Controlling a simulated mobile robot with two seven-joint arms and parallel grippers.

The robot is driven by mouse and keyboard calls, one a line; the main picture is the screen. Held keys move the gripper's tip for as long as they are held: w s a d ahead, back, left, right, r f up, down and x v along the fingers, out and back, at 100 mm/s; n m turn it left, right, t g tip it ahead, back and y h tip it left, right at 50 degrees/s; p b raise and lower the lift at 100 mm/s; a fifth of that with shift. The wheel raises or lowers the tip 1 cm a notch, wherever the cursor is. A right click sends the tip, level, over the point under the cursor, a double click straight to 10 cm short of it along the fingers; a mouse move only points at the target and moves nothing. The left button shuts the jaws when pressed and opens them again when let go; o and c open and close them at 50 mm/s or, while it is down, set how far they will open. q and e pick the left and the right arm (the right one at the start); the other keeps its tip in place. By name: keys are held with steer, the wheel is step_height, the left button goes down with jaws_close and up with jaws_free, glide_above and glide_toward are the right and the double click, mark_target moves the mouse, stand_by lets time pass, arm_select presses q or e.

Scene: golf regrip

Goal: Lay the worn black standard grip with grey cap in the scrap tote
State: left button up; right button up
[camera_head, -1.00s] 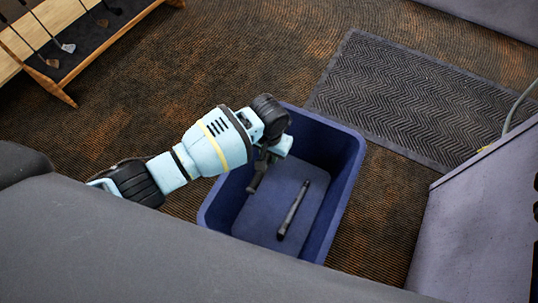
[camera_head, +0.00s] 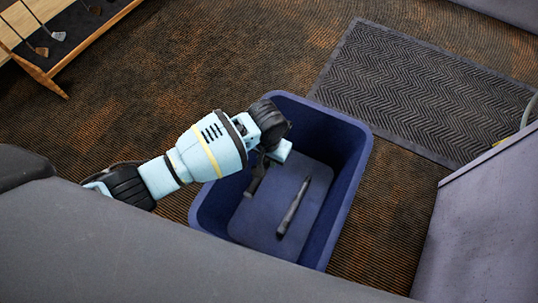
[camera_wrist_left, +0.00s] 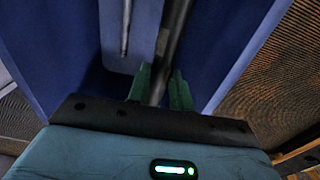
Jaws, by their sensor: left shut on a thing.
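The scrap tote (camera_head: 345,190) is a deep blue open bin standing on the carpet. My left gripper (camera_head: 264,166) reaches in over it from the left and is shut on a dark, rod-like grip (camera_head: 256,181). In the left wrist view the held grip (camera_wrist_left: 173,45) runs between the green fingers (camera_wrist_left: 160,90). Its cap colour cannot be made out. Another dark grip (camera_head: 293,207) lies on the tote floor, apart from the held one; it also shows in the left wrist view (camera_wrist_left: 125,28). My right gripper is not in view.
A grey ribbed mat (camera_head: 425,85) lies beyond the tote at upper right. A grey panel-sided piece of furniture (camera_head: 480,220) stands to the right. A wooden rack (camera_head: 85,35) with golf clubs is at upper left. Bare carpet surrounds the tote.

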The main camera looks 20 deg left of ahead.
arm_select(q)
step_height(320, 180, down, 13)
steer(key=b, duration=0.5)
steer(key=shift+r, duration=0.2)
stand_by(0.6)
